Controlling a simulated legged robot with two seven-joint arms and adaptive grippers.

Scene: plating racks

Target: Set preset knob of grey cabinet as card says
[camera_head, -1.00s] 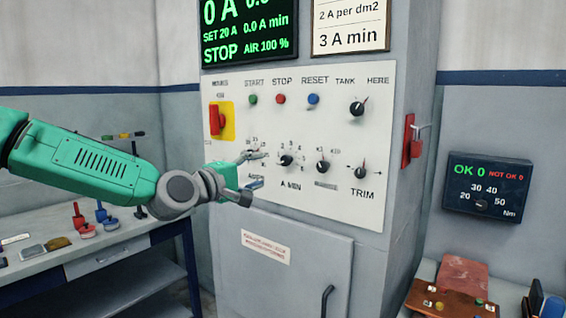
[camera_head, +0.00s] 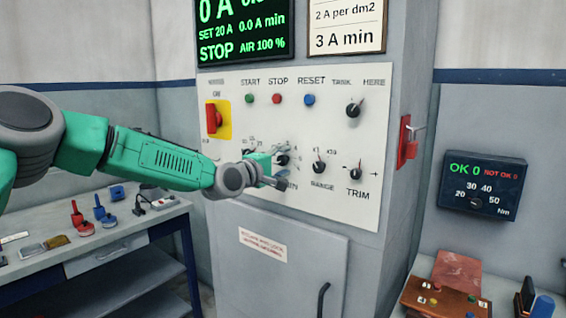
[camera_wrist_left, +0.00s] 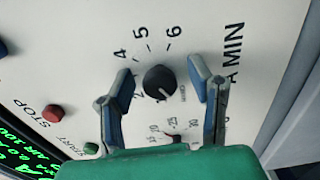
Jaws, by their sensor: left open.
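The grey cabinet (camera_head: 225,225) carries a white panel (camera_head: 330,205) with several black knobs. The card (camera_head: 347,25) above reads "2 A per dm2" and "3 A min". My left gripper (camera_head: 283,168) is at the A MIN knob (camera_head: 283,160), partly covering its scale and label. In the left wrist view, the A MIN knob (camera_wrist_left: 160,82) lies between the open fingers of the gripper (camera_wrist_left: 159,80), with a gap on both sides. Numbers 4, 5 and 6 show above it; its pointer setting is hard to read. My right gripper is out of view.
A TRIM knob (camera_head: 356,173) and RANGE knob (camera_head: 319,167) sit right of the gripper. A red and yellow switch (camera_head: 214,118) and START, STOP and RESET buttons lie above. A green-lettered display (camera_head: 243,30) reads STOP. A bench (camera_head: 110,250) with tools stands left.

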